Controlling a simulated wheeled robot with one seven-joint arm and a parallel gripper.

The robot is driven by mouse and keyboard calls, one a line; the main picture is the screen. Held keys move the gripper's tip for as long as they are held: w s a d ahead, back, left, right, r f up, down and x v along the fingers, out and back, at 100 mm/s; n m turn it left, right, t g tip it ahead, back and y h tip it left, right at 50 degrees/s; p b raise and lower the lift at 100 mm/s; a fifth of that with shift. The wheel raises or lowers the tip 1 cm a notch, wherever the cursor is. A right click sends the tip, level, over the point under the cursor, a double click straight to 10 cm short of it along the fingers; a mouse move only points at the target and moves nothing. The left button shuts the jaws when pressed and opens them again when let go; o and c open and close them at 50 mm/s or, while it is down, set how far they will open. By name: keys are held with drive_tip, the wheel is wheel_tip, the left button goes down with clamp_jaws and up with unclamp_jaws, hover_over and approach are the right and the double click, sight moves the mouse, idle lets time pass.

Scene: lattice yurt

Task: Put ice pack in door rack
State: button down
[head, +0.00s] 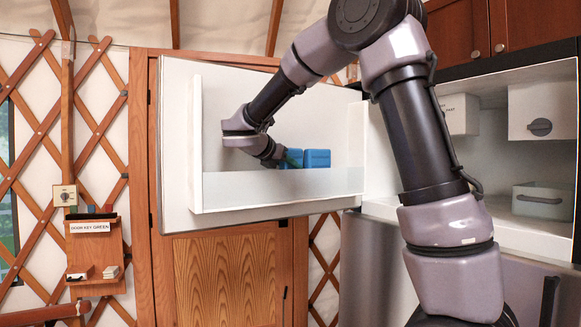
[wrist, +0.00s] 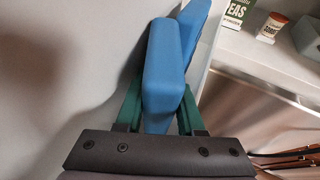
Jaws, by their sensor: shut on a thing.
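My gripper (wrist: 157,112) has green fingers and is shut on a blue ice pack (wrist: 160,70), which stands out between them in the wrist view. A second blue pack (wrist: 196,28) is just beyond it; I cannot tell whether they touch. In the head view my gripper (head: 288,159) reaches in from the left over the door rack (head: 290,184), a clear-fronted bin on the open white fridge door (head: 245,90). The held pack (head: 296,155) is partly hidden by the fingers, beside the other pack (head: 317,158). Both bottoms are hard to make out.
The fridge interior at right has white boxes (head: 543,112) and a grey drawer bin (head: 537,201). In the wrist view a green PEAS box (wrist: 236,12) and a small jar (wrist: 271,27) stand on a shelf. A key board (head: 96,250) hangs on the lattice wall at left.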

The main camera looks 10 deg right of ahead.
drive_tip(key=c, duration=0.8)
unclamp_jaws()
